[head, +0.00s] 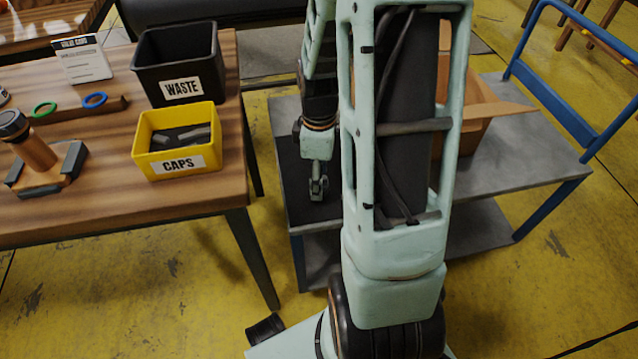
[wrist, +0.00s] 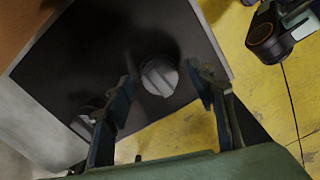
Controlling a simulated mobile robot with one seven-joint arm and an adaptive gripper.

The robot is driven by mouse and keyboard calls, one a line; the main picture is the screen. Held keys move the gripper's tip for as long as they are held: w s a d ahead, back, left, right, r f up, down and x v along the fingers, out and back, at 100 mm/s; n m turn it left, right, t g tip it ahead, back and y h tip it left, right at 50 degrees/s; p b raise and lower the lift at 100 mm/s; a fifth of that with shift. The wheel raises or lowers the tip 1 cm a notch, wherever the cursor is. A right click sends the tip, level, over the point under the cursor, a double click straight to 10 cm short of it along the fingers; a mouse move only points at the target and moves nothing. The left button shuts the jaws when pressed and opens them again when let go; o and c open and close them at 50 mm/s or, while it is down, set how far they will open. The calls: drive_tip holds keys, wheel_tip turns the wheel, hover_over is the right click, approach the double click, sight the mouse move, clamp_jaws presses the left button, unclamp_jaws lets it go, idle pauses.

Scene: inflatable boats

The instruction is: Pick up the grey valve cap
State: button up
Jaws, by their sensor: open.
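The grey valve cap (wrist: 158,76) is a round, ridged knob. It rests on a dark mat (wrist: 95,65) near the mat's edge in the wrist view. My gripper (wrist: 161,77) is open, with one finger on each side of the cap in the picture. No contact shows, and I cannot tell how far above the cap the fingertips are. In the head view my gripper (head: 317,188) points down over the dark surface on the cart. I cannot make out the cap in that view.
The grey cart (head: 505,185) carries a cardboard box (head: 470,130) behind my arm and has a blue handle. At left, a wooden table (head: 100,205) holds a yellow CAPS bin (head: 150,172), a black WASTE bin (head: 150,85) and an orange valve piece (head: 35,150).

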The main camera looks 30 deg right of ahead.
drive_tip(key=c, duration=0.8)
drive_tip(key=shift+r, duration=0.15)
drive_tip(key=shift+c, duration=0.2)
